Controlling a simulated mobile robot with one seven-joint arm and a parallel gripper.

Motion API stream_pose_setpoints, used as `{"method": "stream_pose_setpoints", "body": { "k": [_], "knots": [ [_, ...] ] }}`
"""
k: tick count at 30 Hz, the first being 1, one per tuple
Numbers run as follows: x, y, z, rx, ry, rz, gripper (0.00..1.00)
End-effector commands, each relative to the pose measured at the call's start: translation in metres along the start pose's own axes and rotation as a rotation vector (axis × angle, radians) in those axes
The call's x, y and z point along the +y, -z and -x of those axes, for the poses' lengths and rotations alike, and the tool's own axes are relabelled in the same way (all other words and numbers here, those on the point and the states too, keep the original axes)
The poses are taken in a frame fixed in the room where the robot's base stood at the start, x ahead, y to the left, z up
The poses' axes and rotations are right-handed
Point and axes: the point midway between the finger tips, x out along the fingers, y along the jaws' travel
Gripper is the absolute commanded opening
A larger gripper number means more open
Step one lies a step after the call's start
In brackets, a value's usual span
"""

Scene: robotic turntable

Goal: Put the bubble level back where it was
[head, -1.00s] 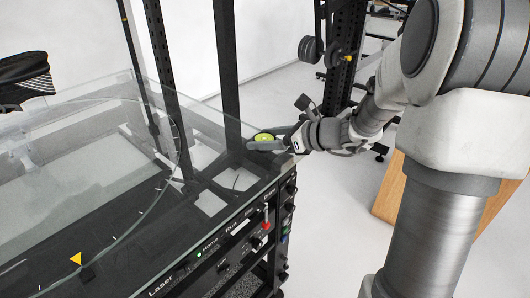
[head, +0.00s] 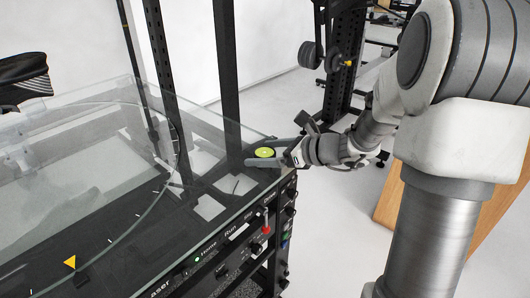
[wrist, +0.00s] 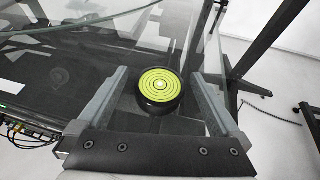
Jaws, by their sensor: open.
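The bubble level (head: 265,152) is a round disc with a bright green top and a black side. It sits near the far right corner of the glass-topped turntable (head: 212,160). In the wrist view the level (wrist: 160,86) shows concentric rings and a pale bubble near its middle. My gripper (head: 262,152) is open around the level, one finger on each side. In the wrist view my gripper (wrist: 162,84) shows a gap between each finger and the level.
A black upright post (head: 228,75) stands close beside the level and gripper. A yellow triangle marker (head: 70,262) lies at the turntable's left front. A weight rack (head: 340,60) stands behind.

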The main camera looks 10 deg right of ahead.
Motion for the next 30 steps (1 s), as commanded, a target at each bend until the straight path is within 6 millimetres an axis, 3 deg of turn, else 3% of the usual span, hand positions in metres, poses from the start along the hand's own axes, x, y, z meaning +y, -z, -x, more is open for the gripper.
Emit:
{"method": "stream_pose_setpoints", "body": {
  "k": [5,18,24,30],
  "knots": [
    [-0.001,-0.005,0.012,0.000,0.002,0.000,1.00],
    [-0.001,-0.005,0.101,0.000,0.004,-0.001,1.00],
    [0.000,-0.004,0.120,0.000,0.002,0.000,1.00],
    [0.000,-0.003,0.122,-0.001,0.000,0.001,1.00]
  ]
}}
